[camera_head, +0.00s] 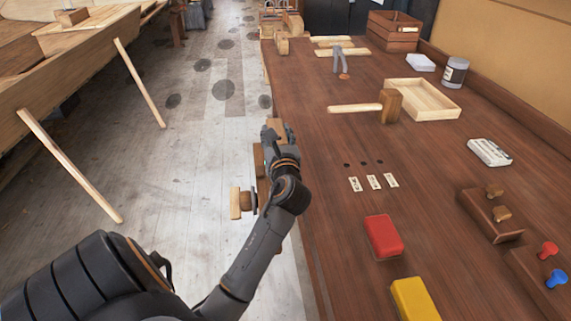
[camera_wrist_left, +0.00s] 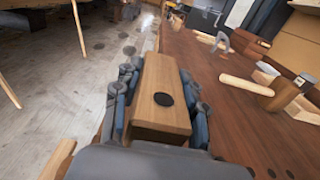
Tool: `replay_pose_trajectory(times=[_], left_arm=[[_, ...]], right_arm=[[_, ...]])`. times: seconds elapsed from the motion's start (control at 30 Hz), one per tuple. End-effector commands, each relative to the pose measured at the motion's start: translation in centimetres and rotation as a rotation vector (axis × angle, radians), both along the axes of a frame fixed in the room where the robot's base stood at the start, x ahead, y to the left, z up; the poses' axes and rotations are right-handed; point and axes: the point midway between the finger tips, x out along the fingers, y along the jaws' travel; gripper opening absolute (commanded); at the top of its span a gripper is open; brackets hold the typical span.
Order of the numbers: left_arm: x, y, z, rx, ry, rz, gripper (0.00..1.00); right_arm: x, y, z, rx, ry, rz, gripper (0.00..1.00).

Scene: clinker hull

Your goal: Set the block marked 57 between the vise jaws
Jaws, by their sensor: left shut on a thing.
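My left gripper (camera_head: 277,130) is at the left edge of the workbench, shut on a wooden block (camera_wrist_left: 160,80). In the left wrist view the block lies between the two dark fingers (camera_wrist_left: 160,92), with a dark round spot on its face; no number is legible. In the head view the gripper mostly hides it. The wooden vise (camera_head: 258,160) is at the bench edge beside and partly behind the gripper, with its handle (camera_head: 236,203) sticking out over the floor. I cannot tell whether the block is between the jaws. My right gripper is not in view.
The workbench (camera_head: 330,210) holds a mallet (camera_head: 388,105), a shallow tray (camera_head: 428,98), a red block (camera_head: 383,237), a yellow block (camera_head: 413,298) and small labels (camera_head: 373,182) beside holes. The bench top right of the gripper is mostly clear. A boat hull (camera_head: 60,60) stands left.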

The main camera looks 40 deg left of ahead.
Motion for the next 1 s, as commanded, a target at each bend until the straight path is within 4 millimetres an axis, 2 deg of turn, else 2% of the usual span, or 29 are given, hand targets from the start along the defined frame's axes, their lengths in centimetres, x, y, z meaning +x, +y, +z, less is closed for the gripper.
replay_pose_trajectory(times=[0.03,0.2,0.37,0.43,0.6,0.97,1.0], left_arm=[[-0.2,-0.8,-1.4,-0.002,0.003,0.000,0.00],[-0.4,-2.5,-3.2,0.002,0.001,0.000,0.00],[-0.5,-3.2,-4.2,0.001,0.002,-0.001,0.00],[-0.6,-3.8,-5.2,0.000,0.003,-0.001,0.00],[-0.6,-3.6,-7.3,0.002,0.002,0.000,0.00],[-0.6,-3.6,-7.7,0.002,0.001,-0.001,0.00],[-0.6,-3.6,-7.8,0.000,0.002,-0.001,0.46]], right_arm=[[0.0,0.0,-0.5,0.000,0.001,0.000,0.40],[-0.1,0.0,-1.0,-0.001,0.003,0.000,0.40],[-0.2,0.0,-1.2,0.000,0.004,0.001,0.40],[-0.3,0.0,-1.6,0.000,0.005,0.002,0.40],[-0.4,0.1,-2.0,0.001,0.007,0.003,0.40],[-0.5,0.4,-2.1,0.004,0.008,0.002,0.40],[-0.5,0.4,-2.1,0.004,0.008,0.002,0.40]])
